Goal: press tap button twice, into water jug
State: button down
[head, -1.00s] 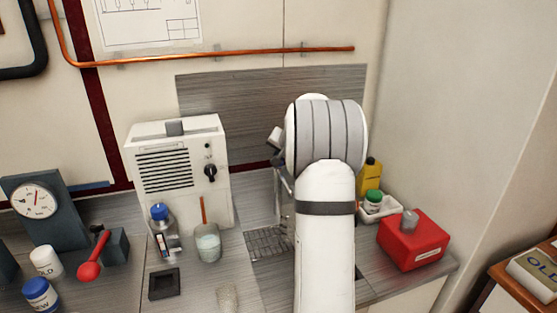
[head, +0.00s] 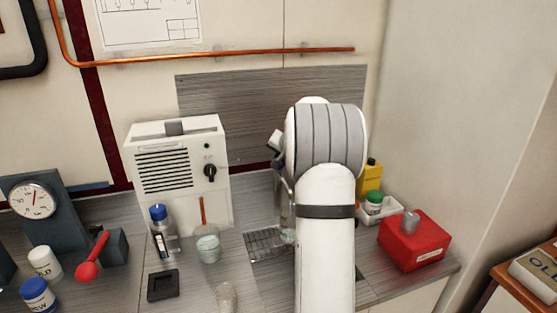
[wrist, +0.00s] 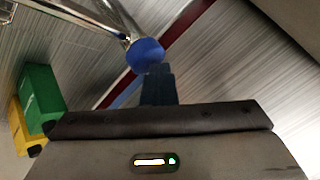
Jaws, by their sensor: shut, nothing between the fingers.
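In the wrist view, the round blue tap button (wrist: 145,52) sits on the end of a chrome tap (wrist: 112,18). My gripper (wrist: 157,72) is shut and empty, its dark fingertips right at the lower edge of the button; I cannot tell whether they touch. In the head view my arm covers the gripper and most of the tap; a little metal (head: 283,185) shows left of the arm. A clear, glassy shape (head: 287,236) shows on the drip grid (head: 265,246) beside my arm, mostly hidden; it may be the water jug.
A white vented box (head: 180,165) stands left of the grid, with a blue-capped bottle (head: 160,232) and a glass (head: 207,246) before it. Another glass (head: 228,297) stands at the front. A red box (head: 414,240) and a yellow container (head: 369,177) are right of my arm.

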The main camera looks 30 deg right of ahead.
jog(key=shift+f, duration=0.1)
jog(key=shift+r+p, duration=0.9)
jog(key=shift+r, duration=0.4)
notch_tip(320, 180, up, 5)
jog(key=p, duration=0.3)
dwell(0.6)
